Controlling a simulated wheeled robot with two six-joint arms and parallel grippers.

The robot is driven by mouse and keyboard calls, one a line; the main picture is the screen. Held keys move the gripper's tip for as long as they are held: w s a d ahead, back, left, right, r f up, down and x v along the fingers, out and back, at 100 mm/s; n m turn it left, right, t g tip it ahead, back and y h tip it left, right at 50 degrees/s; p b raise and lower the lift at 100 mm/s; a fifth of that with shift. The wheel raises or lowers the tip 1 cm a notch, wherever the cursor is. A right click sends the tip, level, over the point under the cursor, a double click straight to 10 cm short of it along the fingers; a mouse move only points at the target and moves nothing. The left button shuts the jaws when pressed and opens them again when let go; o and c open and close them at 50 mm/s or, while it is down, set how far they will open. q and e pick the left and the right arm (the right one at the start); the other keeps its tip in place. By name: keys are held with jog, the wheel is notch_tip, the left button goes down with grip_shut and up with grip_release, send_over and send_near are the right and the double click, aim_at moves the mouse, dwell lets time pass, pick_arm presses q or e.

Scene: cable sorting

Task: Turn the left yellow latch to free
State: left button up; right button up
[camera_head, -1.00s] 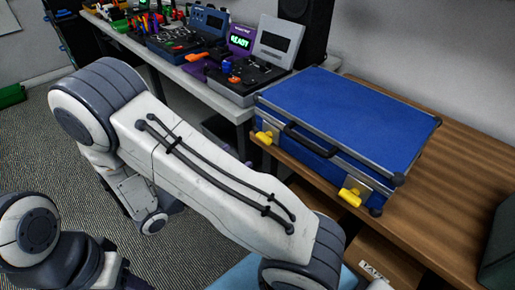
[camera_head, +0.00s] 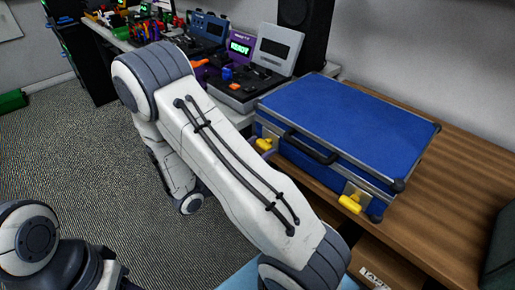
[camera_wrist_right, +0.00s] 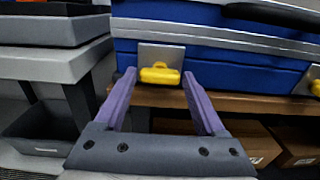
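A blue case (camera_head: 345,125) with metal edges and a black handle lies closed on the wooden desk. Its left yellow latch (camera_head: 264,143) is on the front face. The right yellow latch (camera_head: 350,203) is at the other end of the front. In the right wrist view my right gripper (camera_wrist_right: 158,82) is open, its purple fingers on either side of the left latch; contact is not clear. In the head view my arm hides most of this gripper. My left gripper is out of view.
The wooden desk (camera_head: 470,165) has bare room right of the case. A grey-white bench (camera_head: 235,103) with several electronic devices stands to the left. Cardboard boxes (camera_wrist_right: 245,143) are under the desk. A dark box (camera_head: 500,250) is at the right edge.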

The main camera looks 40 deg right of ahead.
jog(key=c, duration=0.8)
jog(key=shift+r+n+p, duration=0.2)
jog(key=shift+n+p, duration=0.4)
jog(key=shift+p, duration=0.35)
jog(key=shift+c, duration=0.2)
jog(key=n+p, duration=0.5)
jog(key=shift+p, duration=0.4)
jog(key=n+p, duration=0.4)
jog(key=n, duration=0.1)
jog(key=shift+w, duration=0.1)
jog(key=n+p, duration=0.1)
jog(key=n, duration=0.2)
jog(key=shift+f+n+p, duration=0.15)
jog(key=shift+n+p, duration=0.25)
jog(key=shift+f+n+p, duration=0.1)
jog(key=shift+n+p, duration=0.4)
jog(key=shift+n, duration=1)
jog(key=o, duration=1.4)
